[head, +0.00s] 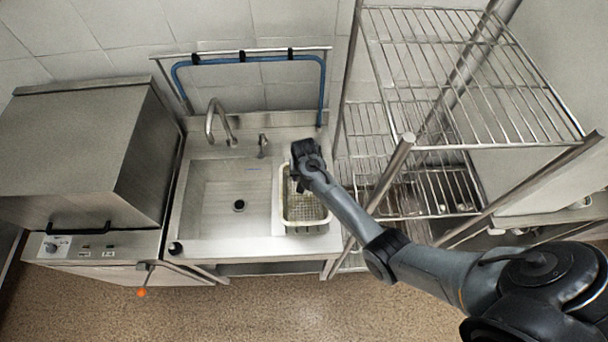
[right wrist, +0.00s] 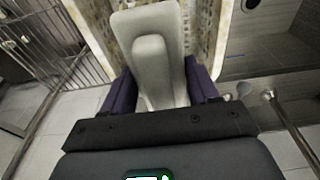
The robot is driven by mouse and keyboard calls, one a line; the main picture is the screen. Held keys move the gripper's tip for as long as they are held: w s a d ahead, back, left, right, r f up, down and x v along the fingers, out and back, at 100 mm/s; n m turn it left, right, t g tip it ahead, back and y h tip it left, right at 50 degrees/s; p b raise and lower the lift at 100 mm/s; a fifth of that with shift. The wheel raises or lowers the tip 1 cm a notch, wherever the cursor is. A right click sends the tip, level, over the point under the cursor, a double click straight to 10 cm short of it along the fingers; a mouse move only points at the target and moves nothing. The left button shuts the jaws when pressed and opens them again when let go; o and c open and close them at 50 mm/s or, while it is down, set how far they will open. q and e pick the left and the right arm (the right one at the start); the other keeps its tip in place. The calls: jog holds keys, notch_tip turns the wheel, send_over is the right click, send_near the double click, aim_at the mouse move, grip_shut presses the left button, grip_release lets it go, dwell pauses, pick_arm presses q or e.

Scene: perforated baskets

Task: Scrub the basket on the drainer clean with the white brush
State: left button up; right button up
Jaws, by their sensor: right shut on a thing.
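The perforated basket (head: 304,223) is pale cream and sits on the drainer (head: 265,238) to the right of the sink bowl. My right gripper (head: 297,180) is over the back part of the basket in the head view. In the right wrist view, its dark fingers (right wrist: 160,88) are shut on the white brush (right wrist: 146,50). The brush extends over the basket (right wrist: 222,45), whose inner surface shows brown patches. The brush's bristles are hidden, and I cannot tell whether they touch the basket. My left gripper is not in view.
A sink bowl (head: 220,200) with a faucet (head: 213,118) lies left of the basket. A steel dishwasher (head: 85,150) stands further left. A wire shelf rack (head: 460,60) stands close on the right. A blue hose (head: 245,60) hangs on a rail behind.

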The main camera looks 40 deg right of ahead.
notch_tip(320, 180, down, 2)
jog(key=shift+b, duration=0.65)
jog(key=shift+f+b, duration=0.5)
jog(key=shift+f, duration=0.35)
jog(key=shift+f+b, duration=2.05)
jog(key=shift+f, duration=1)
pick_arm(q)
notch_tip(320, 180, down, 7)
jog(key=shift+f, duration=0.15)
pick_arm(e)
jog(key=shift+f, duration=0.1)
pick_arm(q)
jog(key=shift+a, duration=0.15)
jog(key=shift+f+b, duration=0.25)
jog(key=shift+b, duration=0.05)
pick_arm(e)
jog(key=shift+f, duration=0.55)
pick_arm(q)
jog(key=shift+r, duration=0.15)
pick_arm(e)
jog(key=shift+r, duration=0.1)
